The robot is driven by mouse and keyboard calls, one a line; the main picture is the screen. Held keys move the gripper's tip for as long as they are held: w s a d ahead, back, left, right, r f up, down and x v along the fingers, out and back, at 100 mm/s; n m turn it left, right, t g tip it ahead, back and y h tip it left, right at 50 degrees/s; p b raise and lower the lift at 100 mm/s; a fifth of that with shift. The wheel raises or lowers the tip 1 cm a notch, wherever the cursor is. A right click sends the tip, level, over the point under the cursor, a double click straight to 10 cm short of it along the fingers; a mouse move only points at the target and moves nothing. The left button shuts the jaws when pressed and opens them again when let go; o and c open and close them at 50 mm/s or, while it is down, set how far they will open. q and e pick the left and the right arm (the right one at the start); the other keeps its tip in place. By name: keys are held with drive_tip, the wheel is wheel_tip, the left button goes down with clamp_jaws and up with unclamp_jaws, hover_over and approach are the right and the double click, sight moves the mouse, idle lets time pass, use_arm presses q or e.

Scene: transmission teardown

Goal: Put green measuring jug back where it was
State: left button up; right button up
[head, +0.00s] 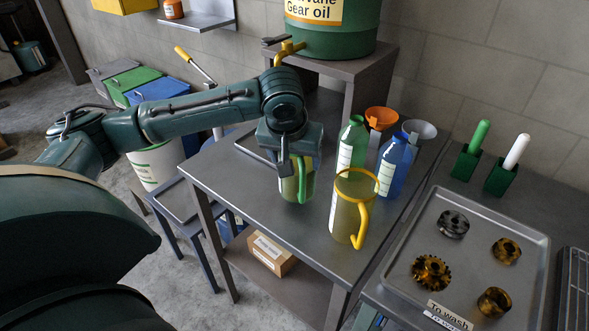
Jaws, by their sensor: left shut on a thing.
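The green measuring jug (291,189) is upright under my left gripper (297,165), above the grey metal table (255,205). Its green handle shows on the right side. My left gripper is shut on it and hides its upper part. I cannot tell whether the jug's base touches the table. A larger measuring jug with a yellow rim and handle (345,215) stands just to the right. My right gripper is not in view.
Behind the yellow jug stand a green bottle (352,148), a blue bottle (393,170) and orange (381,117) and grey (420,130) funnels. A tray of gears (395,262) is on the right. A green drum (335,38) stands behind. The table's left front is clear.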

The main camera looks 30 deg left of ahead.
use_arm(q)
drive_tip(key=shift+f, duration=1.65)
drive_tip(key=o, duration=1.8)
drive_tip(key=shift+o, duration=0.3)
